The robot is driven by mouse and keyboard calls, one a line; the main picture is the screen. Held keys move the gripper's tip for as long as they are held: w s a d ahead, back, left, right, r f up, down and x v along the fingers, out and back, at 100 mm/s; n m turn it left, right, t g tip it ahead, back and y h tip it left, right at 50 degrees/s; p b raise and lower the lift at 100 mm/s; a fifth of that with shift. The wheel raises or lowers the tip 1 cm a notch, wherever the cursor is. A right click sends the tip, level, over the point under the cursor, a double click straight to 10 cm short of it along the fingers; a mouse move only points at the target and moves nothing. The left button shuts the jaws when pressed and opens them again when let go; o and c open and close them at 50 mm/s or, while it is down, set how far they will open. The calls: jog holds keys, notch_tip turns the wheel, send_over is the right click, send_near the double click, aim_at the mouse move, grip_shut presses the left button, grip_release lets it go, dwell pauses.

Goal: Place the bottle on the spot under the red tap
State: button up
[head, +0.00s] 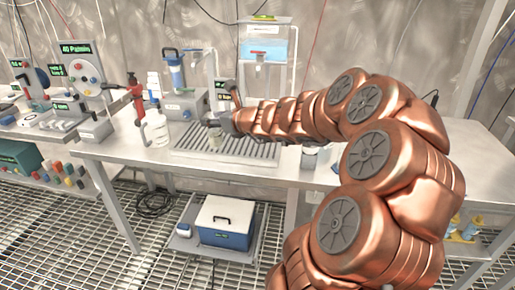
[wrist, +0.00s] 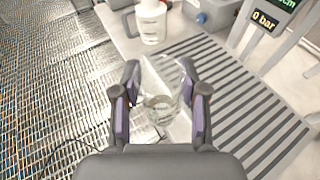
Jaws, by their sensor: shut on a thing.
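My gripper (wrist: 160,76) is shut on a clear, see-through bottle (wrist: 161,104), with one finger on each side of it. In the head view the bottle (head: 215,139) shows just below my gripper (head: 216,122), over the left part of the slatted drain grate (head: 247,151). I cannot tell whether its base touches the grate. A small tap with a red part (head: 258,54) is on the front of the raised blue-water tank (head: 277,48) behind the grate. The spot under it is not clearly visible.
A white jug (head: 158,131) stands left of the grate, near a red, black-topped device (head: 134,92). A grey unit with a blue filter (head: 175,75) stands behind the grate. A cup (head: 309,157) is at the right. The grate is largely clear.

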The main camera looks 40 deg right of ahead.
jog(key=s+d+f+m+h+b, duration=0.3)
jog(key=s+d+b, duration=0.2)
jog(key=s+d, duration=0.8)
jog(key=shift+w+d+f+b, duration=0.25)
jog(key=shift+w+d+f, duration=0.75)
jog(key=shift+w, duration=1.45)
jog(key=shift+w+d+f+b, duration=0.3)
jog(key=shift+w+d+f, duration=0.65)
jog(key=shift+w, duration=1.45)
jog(key=shift+w+d+f+b, duration=0.25)
jog(key=shift+w+d+f, duration=0.3)
jog(key=shift+w+d, duration=1.35)
jog(key=shift+w+a+f, duration=0.15)
jog(key=shift+w+a, duration=0.4)
jog(key=o, duration=1.2)
jog(key=shift+s+r, duration=0.25)
jog(key=v, duration=0.3)
jog(key=p+v, duration=0.1)
jog(key=v, duration=0.7)
jog(key=shift+s+a+r, duration=0.1)
jog(key=shift+s+a, duration=0.1)
jog(key=shift+a, duration=0.1)
